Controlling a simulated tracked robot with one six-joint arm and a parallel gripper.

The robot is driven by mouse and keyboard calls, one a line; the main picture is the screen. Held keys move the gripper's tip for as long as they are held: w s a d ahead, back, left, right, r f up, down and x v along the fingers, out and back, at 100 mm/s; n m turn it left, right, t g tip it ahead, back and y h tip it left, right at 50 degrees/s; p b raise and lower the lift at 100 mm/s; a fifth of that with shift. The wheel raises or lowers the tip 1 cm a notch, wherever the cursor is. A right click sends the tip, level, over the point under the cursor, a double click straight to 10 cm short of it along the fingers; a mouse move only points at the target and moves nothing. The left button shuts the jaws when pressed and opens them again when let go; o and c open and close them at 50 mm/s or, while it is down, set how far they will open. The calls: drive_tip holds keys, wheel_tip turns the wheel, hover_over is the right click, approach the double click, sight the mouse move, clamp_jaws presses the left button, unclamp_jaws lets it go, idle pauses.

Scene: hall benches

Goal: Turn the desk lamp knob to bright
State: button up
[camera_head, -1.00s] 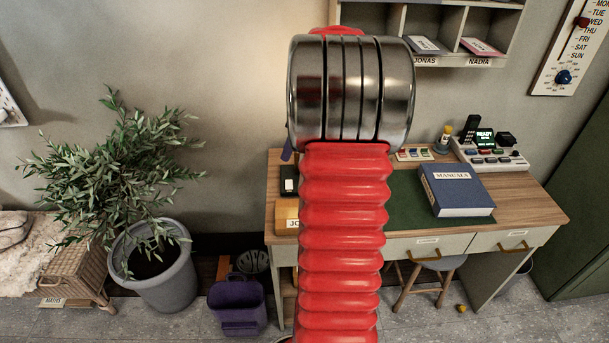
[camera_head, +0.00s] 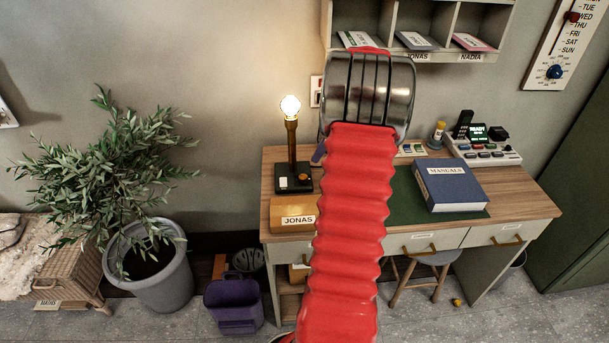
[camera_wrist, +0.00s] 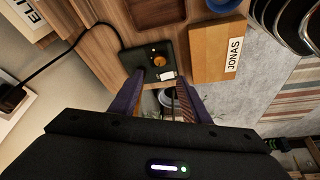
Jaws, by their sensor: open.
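The desk lamp (camera_head: 291,140) stands at the left end of the desk, with a brass stem and a lit bulb. Its black base (camera_wrist: 135,58) carries an orange knob (camera_head: 303,177), seen also in the wrist view (camera_wrist: 160,61), and a white switch (camera_head: 283,183). My gripper (camera_wrist: 160,78) is open and empty, its two purple fingers pointing toward the base, with the knob just beyond the tips, roughly between them. In the head view my arm hides most of the gripper; a bit of purple finger shows right of the lamp.
A wooden block labelled JONAS (camera_head: 285,214) sits in front of the lamp, beside its base in the wrist view (camera_wrist: 212,55). A blue MANUALS book (camera_head: 450,185) lies farther right. Pigeonhole shelves (camera_head: 435,20) hang above the desk. A black cable (camera_wrist: 70,45) runs to the wall socket.

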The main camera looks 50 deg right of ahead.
sight(304, 176)
drive_tip(key=x, duration=1.3)
drive_tip(key=shift+c, duration=0.6)
